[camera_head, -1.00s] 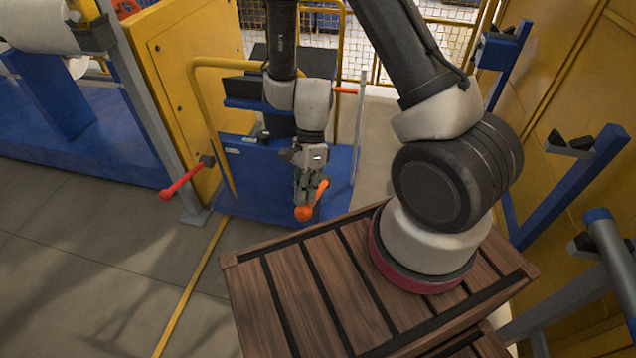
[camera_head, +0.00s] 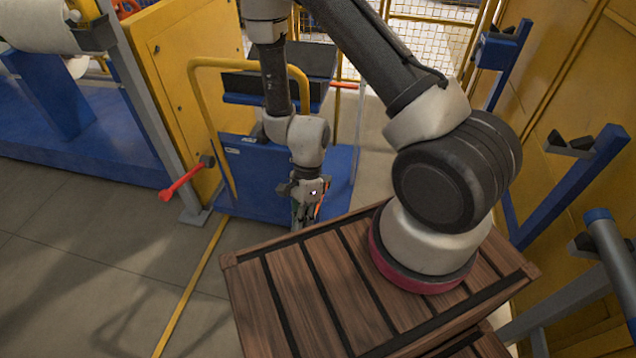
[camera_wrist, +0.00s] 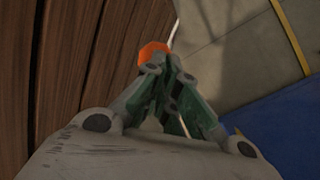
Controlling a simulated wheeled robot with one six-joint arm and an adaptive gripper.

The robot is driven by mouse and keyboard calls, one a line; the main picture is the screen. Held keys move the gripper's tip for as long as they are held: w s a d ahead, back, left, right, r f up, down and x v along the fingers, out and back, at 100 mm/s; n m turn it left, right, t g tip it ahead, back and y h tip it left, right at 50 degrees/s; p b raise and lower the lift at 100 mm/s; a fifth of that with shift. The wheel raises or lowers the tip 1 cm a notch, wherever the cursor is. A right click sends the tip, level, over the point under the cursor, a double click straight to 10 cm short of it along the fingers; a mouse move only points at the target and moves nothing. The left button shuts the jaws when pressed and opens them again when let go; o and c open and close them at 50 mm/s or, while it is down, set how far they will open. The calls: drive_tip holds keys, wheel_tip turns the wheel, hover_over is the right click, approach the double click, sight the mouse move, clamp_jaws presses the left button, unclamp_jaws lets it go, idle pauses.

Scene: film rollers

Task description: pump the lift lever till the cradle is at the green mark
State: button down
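The lift lever shows its orange knob in the wrist view (camera_wrist: 153,51), right at my fingertips. In the head view only a bit of its orange shaft (camera_head: 319,207) shows beside my gripper (camera_head: 298,222); the knob is hidden there. My gripper points down, with its fingers drawn together around the lever just behind the knob, though the contact itself is hidden. The cradle, with dark pads on a blue bar (camera_head: 248,99), stands on the blue lift behind my arm, partly covered. A red-orange pointer (camera_head: 345,85) sits by a thin upright post (camera_head: 359,125). I cannot make out the green mark.
A yellow tube frame (camera_head: 197,110) rises on the lift. A red lever (camera_head: 183,182) juts out at the left. The floor at lower left is clear.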

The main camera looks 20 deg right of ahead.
drive_tip(key=shift+a+f, duration=0.1)
drive_tip(key=shift+f, duration=0.2)
drive_tip(key=shift+s, duration=0.1)
drive_tip(key=x, duration=0.5)
drive_tip(key=shift+w+f, duration=0.3)
drive_tip(key=shift+f, duration=0.2)
drive_tip(key=v, duration=1.9)
drive_tip(key=shift+w+d, duration=0.4)
drive_tip(key=shift+d, duration=0.05)
drive_tip(key=shift+s+a+r+x, duration=0.1)
drive_tip(key=shift+s+a+x, duration=0.1)
drive_tip(key=shift+x, duration=1)
drive_tip(key=shift+s+a+r+x, duration=0.1)
drive_tip(key=shift+s+r+x, duration=0.1)
drive_tip(key=shift+x, duration=1.05)
drive_tip(key=shift+s+a+r+x, duration=0.15)
drive_tip(key=shift+s+x, duration=0.1)
drive_tip(key=shift+x, duration=0.95)
drive_tip(key=shift+f, duration=0.15)
